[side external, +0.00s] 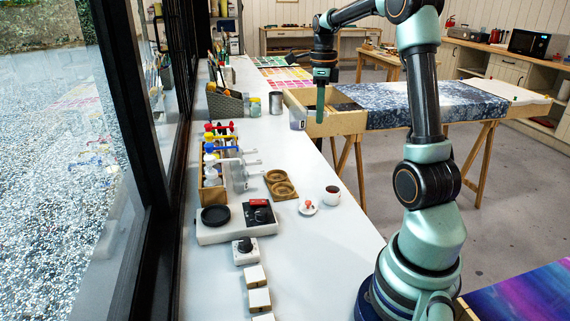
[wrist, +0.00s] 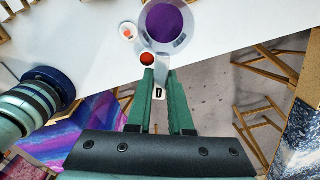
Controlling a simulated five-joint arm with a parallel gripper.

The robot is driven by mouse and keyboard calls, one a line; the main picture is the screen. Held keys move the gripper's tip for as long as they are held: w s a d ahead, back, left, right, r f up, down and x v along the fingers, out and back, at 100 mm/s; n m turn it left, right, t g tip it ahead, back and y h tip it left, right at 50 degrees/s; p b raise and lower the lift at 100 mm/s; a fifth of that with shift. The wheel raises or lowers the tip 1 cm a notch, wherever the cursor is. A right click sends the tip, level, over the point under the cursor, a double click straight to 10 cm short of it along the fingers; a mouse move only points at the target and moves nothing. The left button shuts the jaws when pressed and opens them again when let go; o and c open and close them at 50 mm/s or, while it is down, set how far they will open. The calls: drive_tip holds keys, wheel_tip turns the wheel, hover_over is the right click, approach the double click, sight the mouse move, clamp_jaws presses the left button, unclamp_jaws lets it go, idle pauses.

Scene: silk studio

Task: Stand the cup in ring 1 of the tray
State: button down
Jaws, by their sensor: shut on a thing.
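My gripper (side external: 320,116) is shut on a clear cup (side external: 298,120) with purple inside. It holds the cup in the air near the front corner of the wooden frame. In the wrist view, the cup (wrist: 168,24) lies beyond my fingertips (wrist: 161,74), with its handle between them; a label marked D shows there. The wooden tray (side external: 267,178) has two round rings and lies flat on the white counter, nearer the camera than the cup. Both rings look empty. I cannot read which ring is ring 1.
A hotplate (side external: 236,225) is nearer. The counter between tray and metal can (side external: 275,103) is clear.

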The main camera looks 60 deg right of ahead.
wheel_tip(320, 180, down, 15)
drive_tip(key=shift+w+a+f, duration=0.45)
drive_tip(key=shift+w+a, duration=0.25)
drive_tip(key=shift+w, duration=0.05)
drive_tip(key=shift+w+a+f, duration=0.4)
drive_tip(key=shift+w+a, duration=0.3)
drive_tip(key=shift+a+f, duration=0.1)
drive_tip(key=shift+f, duration=1.3)
drive_tip(key=shift+f, duration=0.35)
drive_tip(key=c, duration=0.7)
unclamp_jaws()
drive_tip(key=shift+c, duration=0.2)
drive_tip(key=shift+r, duration=0.1)
